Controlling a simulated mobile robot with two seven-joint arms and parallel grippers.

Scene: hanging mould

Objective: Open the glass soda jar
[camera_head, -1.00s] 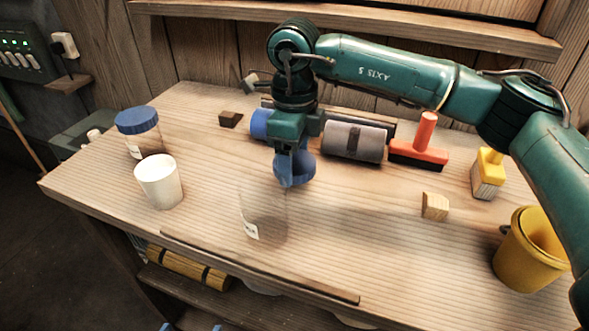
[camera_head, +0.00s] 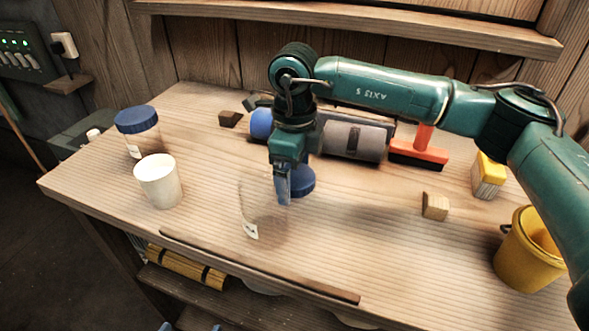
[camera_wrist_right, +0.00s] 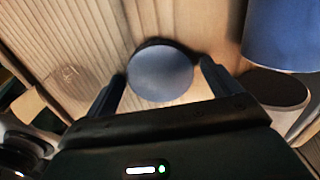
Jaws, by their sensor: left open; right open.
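A clear glass jar (camera_head: 264,218) with a small white label stands near the middle of the bench, its top uncovered. A round blue lid (camera_head: 301,180) rests on the bench just behind it. My right gripper (camera_head: 284,190) is low at the lid, open. In the right wrist view the lid (camera_wrist_right: 160,72) sits between its spread fingers, with small gaps at the sides. The jar shows there as a faint round outline (camera_wrist_right: 68,82) at left. Only the two blue fingertips of my left gripper (camera_head: 191,327) show at the bottom edge, spread apart.
A second jar with a blue lid (camera_head: 137,121) and a white cup (camera_head: 158,182) stand at left. Behind the lid are a grey roll (camera_head: 354,141) and a blue object (camera_head: 261,123). A wooden block (camera_head: 435,206) and yellow bucket (camera_head: 527,252) are at right.

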